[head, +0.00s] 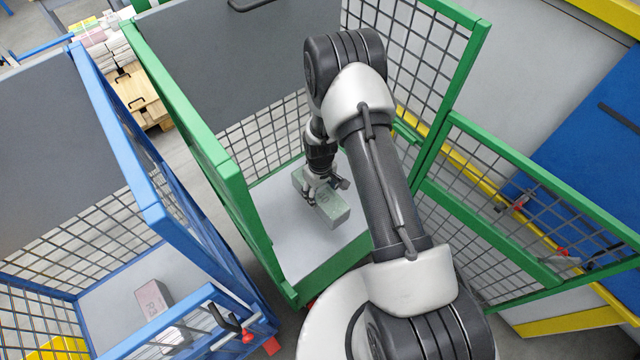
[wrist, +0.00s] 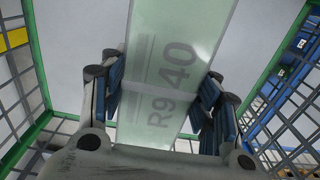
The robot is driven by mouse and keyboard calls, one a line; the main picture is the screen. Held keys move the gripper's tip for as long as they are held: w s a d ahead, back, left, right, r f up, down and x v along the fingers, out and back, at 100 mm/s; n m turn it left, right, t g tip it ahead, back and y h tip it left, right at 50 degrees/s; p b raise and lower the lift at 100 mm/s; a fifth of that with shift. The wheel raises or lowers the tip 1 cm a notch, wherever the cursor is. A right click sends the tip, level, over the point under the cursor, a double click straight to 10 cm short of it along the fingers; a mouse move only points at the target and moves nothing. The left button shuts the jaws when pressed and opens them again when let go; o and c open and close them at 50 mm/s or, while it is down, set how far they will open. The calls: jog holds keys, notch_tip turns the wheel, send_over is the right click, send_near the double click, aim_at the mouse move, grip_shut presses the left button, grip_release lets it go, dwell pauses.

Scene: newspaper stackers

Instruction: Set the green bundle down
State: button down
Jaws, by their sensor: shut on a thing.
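The green bundle (head: 330,211) is a pale green block, inside the green mesh cart (head: 258,240) in the head view. My gripper (head: 322,190) is shut on it from above, across its middle. In the wrist view, my gripper (wrist: 160,95) has a blue-padded finger on each side of the green bundle (wrist: 185,35), which shows the print "R9 40". The grey cart floor (head: 285,215) lies beneath it. I cannot tell whether the bundle touches the floor. Part of the bundle is hidden by my gripper.
A blue mesh cart (head: 150,205) stands to the left, with a pinkish bundle (head: 153,299) on its floor. The green cart's mesh gate (head: 530,215) stands open on the right. Wooden pallets with paper stacks (head: 105,50) are at the back left. Grey floor around the green bundle is clear.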

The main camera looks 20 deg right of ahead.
jog(key=shift+w+f+b, duration=0.1)
jog(key=shift+f+b, duration=0.9)
jog(key=shift+f, duration=3.3)
jog(key=shift+f, duration=0.2)
jog(key=c, duration=0.6)
grip_release()
